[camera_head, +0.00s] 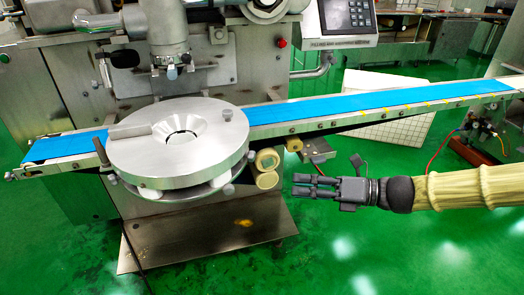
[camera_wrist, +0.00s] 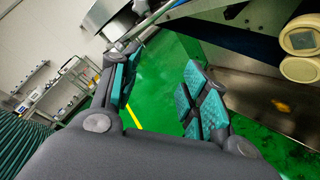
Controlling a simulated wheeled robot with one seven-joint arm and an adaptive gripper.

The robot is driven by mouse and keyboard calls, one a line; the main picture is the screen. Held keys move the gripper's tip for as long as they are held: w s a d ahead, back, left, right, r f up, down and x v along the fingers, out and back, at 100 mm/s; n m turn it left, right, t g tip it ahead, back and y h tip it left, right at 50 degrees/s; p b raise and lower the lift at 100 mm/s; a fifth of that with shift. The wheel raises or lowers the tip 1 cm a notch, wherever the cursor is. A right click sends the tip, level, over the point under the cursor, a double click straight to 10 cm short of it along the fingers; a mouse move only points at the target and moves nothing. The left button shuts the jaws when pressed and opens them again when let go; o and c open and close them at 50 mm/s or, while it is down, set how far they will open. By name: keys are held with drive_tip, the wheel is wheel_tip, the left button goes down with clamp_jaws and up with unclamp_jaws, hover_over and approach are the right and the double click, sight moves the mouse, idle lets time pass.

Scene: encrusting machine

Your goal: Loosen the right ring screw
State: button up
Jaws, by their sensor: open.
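The round metal ring assembly (camera_head: 180,146) sits on the machine over the blue conveyor. I cannot tell which is the right ring screw. My gripper (camera_head: 300,186) is open and empty, to the right of the ring and apart from it, pointing left. In the wrist view, its two teal-padded fingers (camera_wrist: 162,78) are spread with green floor between them; no ring screw is clearly visible there.
Cream rollers (camera_head: 267,170) lie between the ring and my gripper; they also show in the wrist view (camera_wrist: 299,55). The blue conveyor belt (camera_head: 380,97) runs behind. A metal plate (camera_head: 205,240) is below. The green floor at front right is clear.

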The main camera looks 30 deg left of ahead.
drive_tip(key=y, duration=0.1)
approach(255, 155)
drive_tip(key=d, duration=0.2)
drive_tip(key=shift+m, duration=0.3)
drive_tip(key=x, duration=1)
drive_tip(key=shift+w+a, duration=0.25)
clamp_jaws()
